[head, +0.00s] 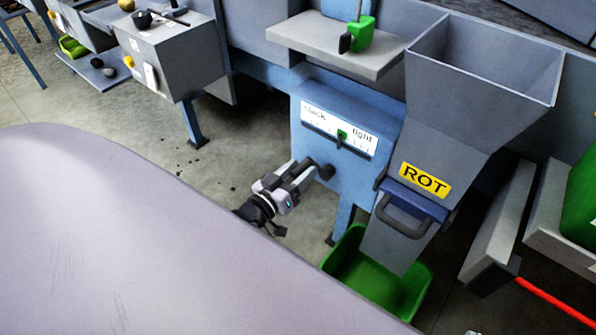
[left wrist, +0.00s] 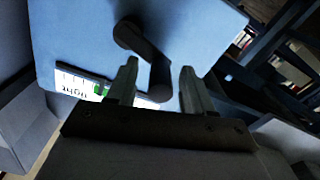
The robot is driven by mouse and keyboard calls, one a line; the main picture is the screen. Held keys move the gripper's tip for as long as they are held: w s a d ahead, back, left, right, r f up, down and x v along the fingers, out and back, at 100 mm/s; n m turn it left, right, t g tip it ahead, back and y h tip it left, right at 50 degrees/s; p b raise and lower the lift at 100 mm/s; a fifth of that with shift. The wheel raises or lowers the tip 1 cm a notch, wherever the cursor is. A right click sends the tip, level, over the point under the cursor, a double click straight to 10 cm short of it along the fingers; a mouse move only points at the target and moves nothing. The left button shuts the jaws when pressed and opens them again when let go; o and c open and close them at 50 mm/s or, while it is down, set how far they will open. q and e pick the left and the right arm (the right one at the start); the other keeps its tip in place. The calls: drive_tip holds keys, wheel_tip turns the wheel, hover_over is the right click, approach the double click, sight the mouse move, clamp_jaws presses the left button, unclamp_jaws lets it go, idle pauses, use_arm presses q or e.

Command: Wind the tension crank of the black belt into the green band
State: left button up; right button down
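The dark tension crank (head: 325,171) is on the front of a blue housing (head: 312,143). In the left wrist view the crank arm (left wrist: 143,48) runs from its hub to a handle that lies between my fingers. My left gripper (head: 306,173) is open, one finger on each side of the handle; the left wrist view shows its fingers (left wrist: 160,84) apart, with gaps beside the handle. The white slack-to-tight scale (head: 360,146) has a green band (head: 343,133) near its middle. A dark pointer appears at or beside the band; I cannot tell exactly. My right gripper is not in view.
A grey chute (head: 430,130) marked ROT, with a dark handle (head: 401,218), stands right of the housing above a green bin (head: 412,292). A grey shelf (head: 335,42) juts out above the scale. Open floor lies left of the housing.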

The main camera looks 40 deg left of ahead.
use_arm(q)
drive_tip(key=shift+s, duration=0.25)
drive_tip(key=s+p, duration=0.1)
drive_tip(key=s, duration=0.5)
drive_tip(key=shift+s+a+p, duration=0.3)
drive_tip(key=shift+p, duration=0.05)
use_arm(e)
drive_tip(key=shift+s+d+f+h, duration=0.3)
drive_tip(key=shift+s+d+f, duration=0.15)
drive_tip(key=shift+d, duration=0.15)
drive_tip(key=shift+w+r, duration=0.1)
